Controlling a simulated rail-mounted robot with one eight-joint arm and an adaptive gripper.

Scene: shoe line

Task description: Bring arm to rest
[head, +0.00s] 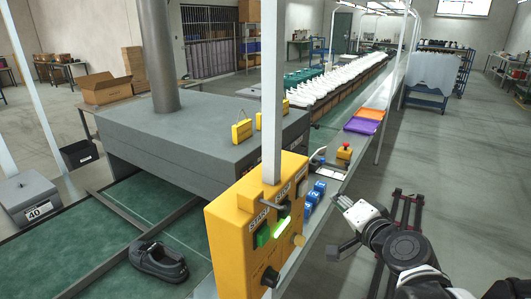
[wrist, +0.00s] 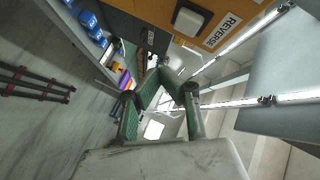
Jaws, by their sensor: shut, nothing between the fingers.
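My gripper (head: 343,205) is in the head view, just right of the yellow control box and by the edge of the line. Its fingers are shut with nothing between them. In the wrist view the green-padded fingers (wrist: 150,92) come together in front of the camera. My arm comes in from the lower right of the head view.
A dark shoe (head: 158,262) lies on the green belt (head: 105,272). Blue blocks (head: 314,192) and a red emergency button (head: 345,148) are on the ledge near my gripper. Purple (head: 361,126) and orange trays (head: 370,114) lie farther back. The floor at right is mostly clear.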

